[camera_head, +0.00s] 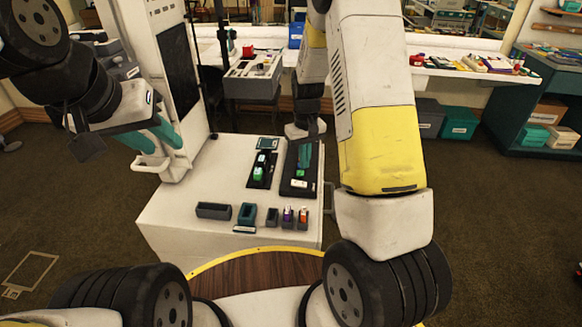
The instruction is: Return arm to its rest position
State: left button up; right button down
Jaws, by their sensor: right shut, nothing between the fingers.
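My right gripper (303,164) hangs down over the right dark tray (289,188) on the white cart top. Its teal fingers are together with nothing between them. A small white and green item (299,183) lies in that tray just below the fingertips; I cannot tell whether they touch it. My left gripper (171,148) is raised at the left, in front of the white column, with its teal fingers spread and empty. My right arm crosses the middle of the view and hides part of the background.
The left black tray (266,181) holds green and white items. A grey bin (213,211), a teal bin (246,216) and small holders line the cart's front edge. A white-topped workbench (447,72) stands behind. Open carpet (480,210) lies to the right.

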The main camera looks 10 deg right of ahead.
dwell(0.3)
jog(key=s+r+t+y, duration=0.1)
jog(key=s+r, duration=0.2)
jog(key=r, duration=0.4)
jog(key=s+a+r+m+t, duration=0.1)
jog(key=s+r, duration=0.2)
jog(key=r, duration=0.3)
jog(key=s+r+t+y, duration=0.1)
jog(key=s+r, duration=0.3)
jog(key=r, duration=0.3)
jog(key=s+r+t, duration=0.1)
jog(key=s+r, duration=0.2)
jog(key=s, duration=0.4)
jog(key=s+a+r+m+t, duration=0.1)
jog(key=s+r+t, duration=0.1)
jog(key=s+r, duration=0.2)
jog(key=s, duration=0.3)
jog(key=shift+s, duration=0.15)
jog(key=shift+a, duration=0.1)
